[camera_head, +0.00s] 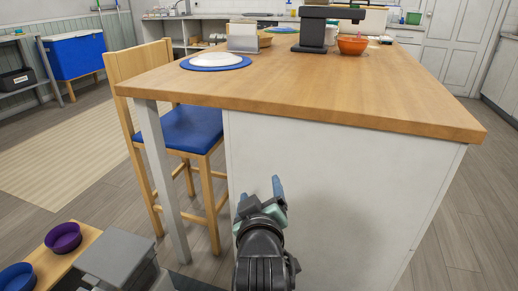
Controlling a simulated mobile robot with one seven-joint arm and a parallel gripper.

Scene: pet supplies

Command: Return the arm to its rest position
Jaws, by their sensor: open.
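My gripper (260,193) shows at the bottom centre, at the end of my dark arm, with its blue-tipped fingers apart. Nothing shows between the fingers. It is in front of the white side panel of the wooden-topped counter (300,90) and appears lower than the countertop. I cannot tell how far it is from the panel.
A wooden chair (190,128) with a blue seat stands left of the gripper. A purple bowl (63,238) and a blue bowl (16,277) sit at the lower left. An orange bowl (353,45) stands on the counter. Floor is clear at right.

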